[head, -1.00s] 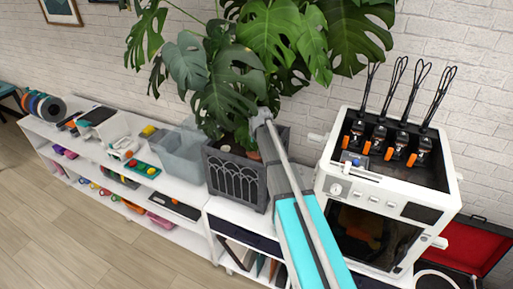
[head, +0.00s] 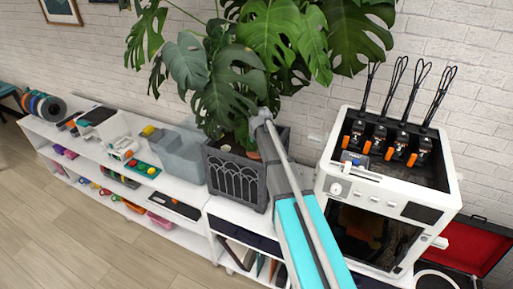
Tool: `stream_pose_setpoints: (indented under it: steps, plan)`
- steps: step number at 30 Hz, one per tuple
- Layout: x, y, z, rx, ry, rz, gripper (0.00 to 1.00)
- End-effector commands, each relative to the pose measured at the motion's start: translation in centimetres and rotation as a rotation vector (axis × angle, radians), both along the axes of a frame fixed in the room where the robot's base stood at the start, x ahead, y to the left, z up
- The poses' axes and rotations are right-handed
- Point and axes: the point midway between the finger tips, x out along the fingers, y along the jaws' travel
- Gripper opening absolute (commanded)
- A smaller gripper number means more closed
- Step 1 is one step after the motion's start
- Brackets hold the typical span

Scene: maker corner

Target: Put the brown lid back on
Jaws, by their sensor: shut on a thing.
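I cannot make out a brown lid anywhere in the head view. My arm, with a cyan link and a grey link, rises from the bottom in front of the plant pot. My gripper does not show, so whatever it holds is hidden. An open-topped grey bin (head: 178,158) stands on the white shelf left of the plant pot. I cannot tell whether the lid belongs to it.
A dark grey plant pot (head: 225,175) with a large leafy plant (head: 260,50) stands on the white shelf unit (head: 195,213). A white 3D printer (head: 385,200) with an open top is at right. An open red-lined case (head: 475,250) lies beyond it. The wooden floor (head: 70,235) is clear.

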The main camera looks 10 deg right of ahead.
Motion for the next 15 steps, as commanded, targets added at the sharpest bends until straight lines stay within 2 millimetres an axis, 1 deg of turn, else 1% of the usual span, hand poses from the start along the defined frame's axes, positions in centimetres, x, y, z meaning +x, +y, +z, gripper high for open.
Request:
stream_pose_setpoints:
  steps: [1, 5, 6, 7, 15]
  plan:
    - [0.0, 0.0, 0.0, 0.0, 0.0, 0.0, 0.4]
    - [0.0, 0.0, 0.0, 0.0, 0.0, 0.0, 0.65]
    - [0.0, -0.01, 0.0, 0.0, 0.0, 0.0, 0.72]
    - [0.0, -0.01, 0.0, 0.0, 0.0, 0.0, 0.77]
    - [0.0, -0.02, 0.0, 0.0, 0.0, 0.0, 0.77]
